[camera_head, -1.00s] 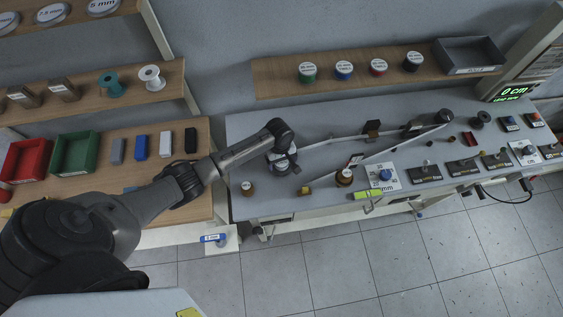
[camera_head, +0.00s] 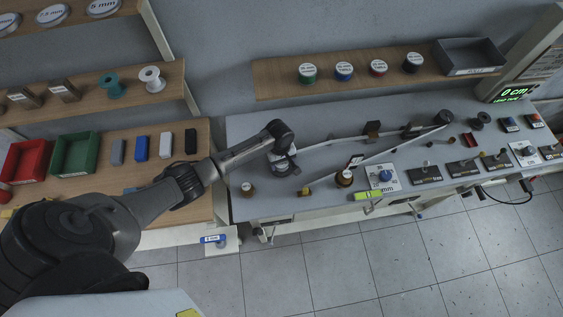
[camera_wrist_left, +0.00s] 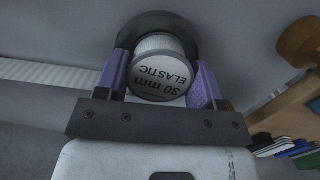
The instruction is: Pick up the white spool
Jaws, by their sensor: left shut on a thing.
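The white spool (camera_wrist_left: 158,68), labelled "30 mm ELASTIC", sits between the two purple fingers of my left gripper (camera_wrist_left: 164,82) in the left wrist view. The fingers press on it from both sides, and a dark round disc shows behind it. In the head view my left gripper (camera_head: 284,160) points down at the left part of the grey bench, and the arm mostly hides the spool. I cannot tell whether the spool is clear of its base. My right gripper is not in view.
Another white spool (camera_head: 151,77) stands on the left shelf beside a teal spool (camera_head: 111,85). A pale strip (camera_head: 400,150) runs across the bench to the right. Several labelled spools line the back shelf (camera_head: 280,88).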

